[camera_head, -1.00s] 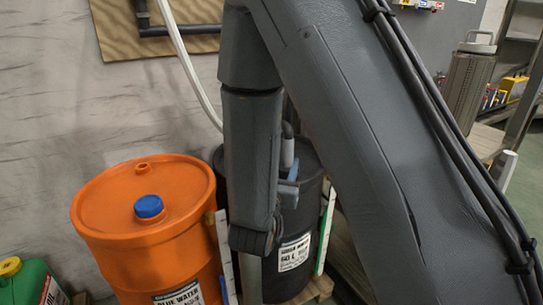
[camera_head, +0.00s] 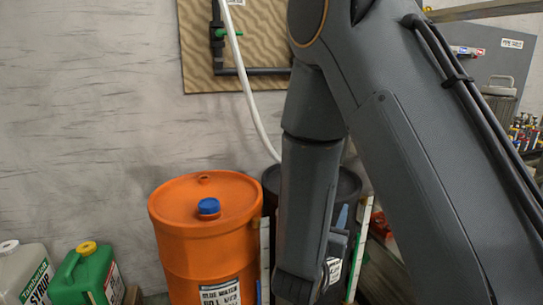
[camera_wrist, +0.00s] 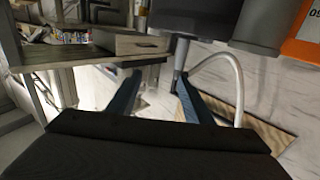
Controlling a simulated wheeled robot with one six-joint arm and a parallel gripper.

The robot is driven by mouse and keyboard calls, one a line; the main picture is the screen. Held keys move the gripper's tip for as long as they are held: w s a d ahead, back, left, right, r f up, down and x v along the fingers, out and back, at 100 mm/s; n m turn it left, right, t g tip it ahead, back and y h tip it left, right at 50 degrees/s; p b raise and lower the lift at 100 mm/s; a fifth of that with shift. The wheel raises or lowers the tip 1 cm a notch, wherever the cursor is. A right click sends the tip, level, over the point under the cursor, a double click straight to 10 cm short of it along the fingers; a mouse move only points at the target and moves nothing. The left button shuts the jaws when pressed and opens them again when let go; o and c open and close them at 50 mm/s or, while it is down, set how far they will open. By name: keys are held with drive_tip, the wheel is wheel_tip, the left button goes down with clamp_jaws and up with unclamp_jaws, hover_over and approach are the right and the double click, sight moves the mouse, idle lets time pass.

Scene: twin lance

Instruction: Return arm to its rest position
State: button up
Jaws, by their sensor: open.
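My arm crosses the head view from the right and bends down in front of a dark drum (camera_head: 270,182), hiding much of it. In the wrist view my gripper (camera_wrist: 158,78) shows as two blue fingers, spread apart with nothing held between them. The dark drum (camera_wrist: 194,18) shows at the top of that view. A grey upright pipe (camera_wrist: 180,58) meets a white hose by the right fingertip; I cannot tell whether they touch.
An orange drum (camera_head: 205,240) with a blue cap stands left of the dark one. A green canister (camera_head: 88,275) and a pale canister (camera_head: 25,275) are at lower left. A white hose (camera_head: 248,95) hangs by a wooden board (camera_head: 200,75). The wall at left is bare.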

drive_tip(key=s+a+f+n+g+y, duration=0.35)
drive_tip(key=a+g+y, duration=0.35)
drive_tip(key=a+y, duration=0.25)
drive_tip(key=s+r+n+g, duration=0.25)
drive_tip(key=s+g, duration=0.35)
drive_tip(key=s, duration=0.9)
drive_tip(key=s+d+r+n+g+p, duration=0.1)
drive_tip(key=s+d+r+g, duration=0.2)
drive_tip(key=s+d, duration=0.45)
drive_tip(key=s+d+r+m+h+p, duration=0.1)
drive_tip(key=d+r+p, duration=0.4)
drive_tip(key=p, duration=0.9)
drive_tip(key=shift+s+d+r+m, duration=0.15)
drive_tip(key=shift+d+r+m, duration=0.25)
drive_tip(key=shift+r, duration=0.3)
drive_tip(key=shift+h, duration=0.25)
